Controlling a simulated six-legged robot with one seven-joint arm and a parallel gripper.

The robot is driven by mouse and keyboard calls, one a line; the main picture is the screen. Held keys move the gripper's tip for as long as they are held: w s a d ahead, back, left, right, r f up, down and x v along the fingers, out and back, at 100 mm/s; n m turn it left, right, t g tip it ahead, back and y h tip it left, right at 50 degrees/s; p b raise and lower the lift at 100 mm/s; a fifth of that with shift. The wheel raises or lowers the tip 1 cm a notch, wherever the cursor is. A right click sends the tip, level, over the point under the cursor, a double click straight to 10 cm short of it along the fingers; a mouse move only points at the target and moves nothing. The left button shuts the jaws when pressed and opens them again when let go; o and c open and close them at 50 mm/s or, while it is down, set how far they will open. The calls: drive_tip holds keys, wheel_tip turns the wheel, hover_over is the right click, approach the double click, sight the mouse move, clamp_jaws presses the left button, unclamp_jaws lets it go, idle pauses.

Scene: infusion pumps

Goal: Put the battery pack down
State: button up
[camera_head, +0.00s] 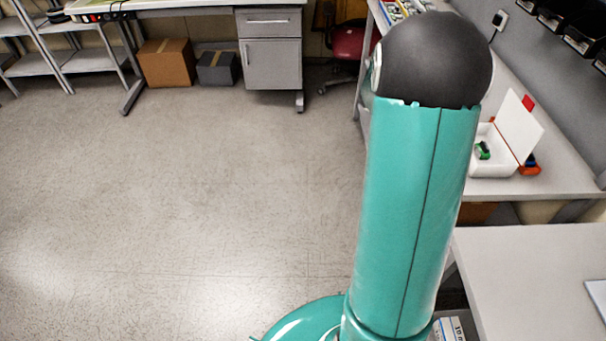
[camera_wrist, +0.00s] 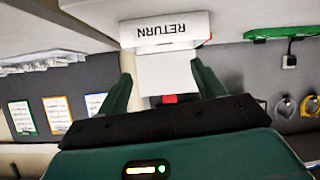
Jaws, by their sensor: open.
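A white box (camera_head: 493,165) with its lid up and a red tab on the lid stands on the bench at the right. A small green item (camera_head: 482,150), possibly the battery pack, lies inside it. The wrist view is upside down and shows the box front (camera_wrist: 165,30) marked RETURN, with the raised lid (camera_wrist: 168,72) behind it; the inside is hidden there. My gripper (camera_wrist: 163,85) is open, its two dark green fingers apart with nothing held between them; the box is beyond them. My own arm hides the gripper in the head view.
An orange item (camera_head: 530,169) sits beside the box. A pale table (camera_head: 540,270) is nearer at the right. Dark bins (camera_head: 580,40) line the wall. A green strip (camera_wrist: 280,33) lies along the bench in the wrist view. The floor (camera_head: 200,200) at left is clear.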

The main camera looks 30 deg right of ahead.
drive_tip(key=s+a+r+n+t+y, duration=0.2)
drive_tip(key=a+n, duration=0.5)
drive_tip(key=a, duration=0.7)
drive_tip(key=s+a+r+n+t+y, duration=0.2)
drive_tip(key=a+r+n+t+y, duration=0.2)
drive_tip(key=a, duration=1.1)
drive_tip(key=s+a+r+n+t+y, duration=0.2)
drive_tip(key=a+n+t+y, duration=0.3)
drive_tip(key=a+n, duration=0.5)
drive_tip(key=a+r, duration=0.1)
drive_tip(key=a, duration=0.4)
drive_tip(key=shift+r+n, duration=0.3)
drive_tip(key=shift+n, duration=0.1)
drive_tip(key=shift+s, duration=0.15)
drive_tip(key=shift+d, duration=0.1)
drive_tip(key=c, duration=0.7)
drive_tip(key=shift+d, duration=0.15)
